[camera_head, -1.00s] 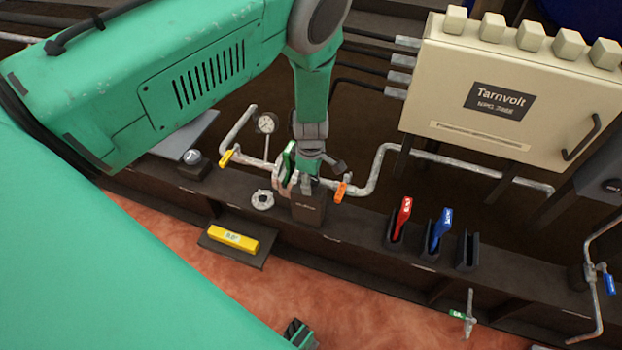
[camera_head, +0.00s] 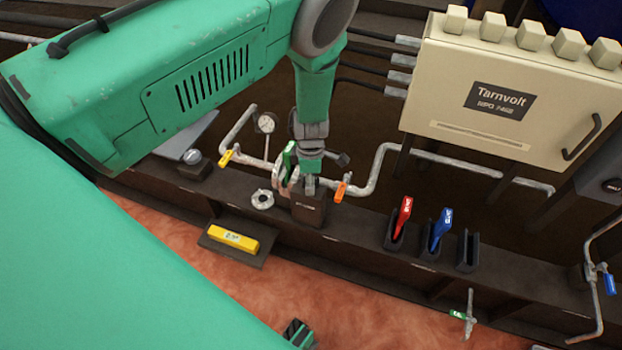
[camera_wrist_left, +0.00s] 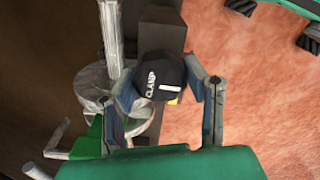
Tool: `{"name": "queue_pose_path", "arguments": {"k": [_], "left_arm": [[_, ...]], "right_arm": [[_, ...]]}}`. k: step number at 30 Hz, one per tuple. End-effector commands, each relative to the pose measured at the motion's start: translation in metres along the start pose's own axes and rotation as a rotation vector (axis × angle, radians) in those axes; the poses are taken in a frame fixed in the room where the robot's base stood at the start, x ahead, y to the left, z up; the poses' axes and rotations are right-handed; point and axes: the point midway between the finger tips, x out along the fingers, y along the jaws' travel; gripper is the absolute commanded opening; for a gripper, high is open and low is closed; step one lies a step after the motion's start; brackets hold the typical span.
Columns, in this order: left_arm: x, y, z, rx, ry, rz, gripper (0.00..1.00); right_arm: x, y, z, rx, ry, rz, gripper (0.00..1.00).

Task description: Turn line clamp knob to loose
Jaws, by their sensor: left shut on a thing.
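The line clamp knob (camera_wrist_left: 158,80) is a dark round knob with the word CLAMP and a white mark, in the left wrist view. My left gripper (camera_wrist_left: 160,92) is shut on it, with one finger on each side. In the head view my left gripper (camera_head: 303,186) points down at a dark block (camera_head: 308,213) on the bench, and the knob is mostly hidden behind the fingers. The right gripper seems partly visible as a small dark and green piece (camera_head: 299,332) at the bottom edge of the head view; its jaws cannot be made out.
A pipe with a gauge (camera_head: 266,123), a yellow lever (camera_head: 226,158) and an orange lever (camera_head: 341,188) runs close by. A pale ring (camera_head: 262,200) lies left of the block. Red (camera_head: 403,215) and blue (camera_head: 440,228) handles stand to the right. A beige cabinet (camera_head: 450,90) stands behind.

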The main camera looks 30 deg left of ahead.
Motion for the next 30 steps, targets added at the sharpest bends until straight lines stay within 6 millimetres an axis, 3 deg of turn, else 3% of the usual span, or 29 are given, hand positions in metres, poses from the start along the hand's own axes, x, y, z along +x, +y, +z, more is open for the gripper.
{"name": "queue_pose_path", "arguments": {"k": [2,3,4,5,17,30], "left_arm": [[-0.003,0.005,0.003,0.001,-0.004,0.012,0.12],[-0.003,0.005,0.003,0.001,-0.004,0.013,0.48],[-0.003,0.005,0.003,0.001,-0.004,0.013,0.58],[-0.003,0.005,0.003,0.001,-0.004,0.012,0.61],[-0.009,0.003,0.002,0.002,-0.002,0.005,0.61],[-0.093,0.003,0.002,0.002,-0.002,0.008,0.61]], "right_arm": [[0.000,0.000,0.000,0.000,0.000,0.000,0.00],[0.000,0.000,0.000,0.000,0.000,0.000,0.00],[0.000,0.000,0.000,0.000,0.000,0.000,0.00],[0.000,0.000,0.000,0.000,0.000,0.000,0.00],[-0.001,0.000,0.002,0.000,0.003,0.000,0.00],[-0.001,0.000,0.002,0.000,0.003,0.000,0.00]]}}
